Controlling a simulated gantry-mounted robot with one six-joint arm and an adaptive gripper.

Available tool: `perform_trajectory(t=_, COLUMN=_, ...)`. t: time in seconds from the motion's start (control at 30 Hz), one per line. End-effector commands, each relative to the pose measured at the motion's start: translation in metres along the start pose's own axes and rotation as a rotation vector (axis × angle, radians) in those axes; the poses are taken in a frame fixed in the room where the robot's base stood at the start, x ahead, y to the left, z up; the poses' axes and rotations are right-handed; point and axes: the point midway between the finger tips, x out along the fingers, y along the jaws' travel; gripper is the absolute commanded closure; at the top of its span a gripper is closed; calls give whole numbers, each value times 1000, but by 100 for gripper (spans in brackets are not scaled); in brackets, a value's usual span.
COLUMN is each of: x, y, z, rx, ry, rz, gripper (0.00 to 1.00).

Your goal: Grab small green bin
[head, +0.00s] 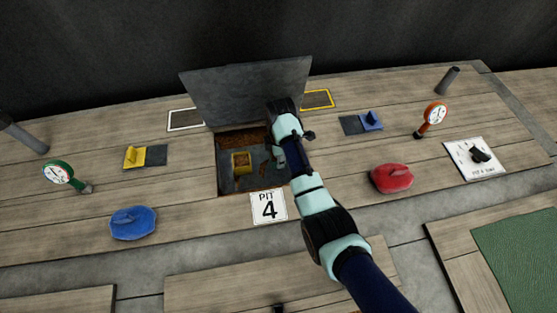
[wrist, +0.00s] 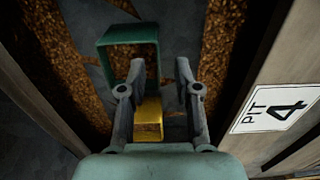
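The small green bin (wrist: 128,35) shows in the wrist view as an open-topped square box, inside the open pit just beyond my fingertips. My gripper (wrist: 160,68) is open and points down into the pit. The left finger overlaps the bin's opening in the picture, and the bin's right wall appears between the two fingers. I cannot tell whether a finger touches it. In the head view my gripper (head: 274,156) is at the right part of the pit, and my arm hides much of that area; the green bin is not clear there.
A yellow bin (head: 242,158) stands in the pit and also shows in the wrist view (wrist: 148,120), below and between the fingers. The grey lid (head: 235,90) stands raised behind the pit. Pit walls are close around. A PIT 4 sign (head: 268,206) lies at the front edge.

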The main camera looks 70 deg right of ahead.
Motion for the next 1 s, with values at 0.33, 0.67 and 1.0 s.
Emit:
perform_trajectory(t=0.33, x=46, y=1, z=2, rx=1, ry=0, rz=0, gripper=68)
perform_trajectory(t=0.67, x=51, y=1, z=2, rx=1, ry=0, rz=2, gripper=74)
perform_trajectory(t=1.0, x=51, y=1, z=2, rx=1, ry=0, rz=3, gripper=100)
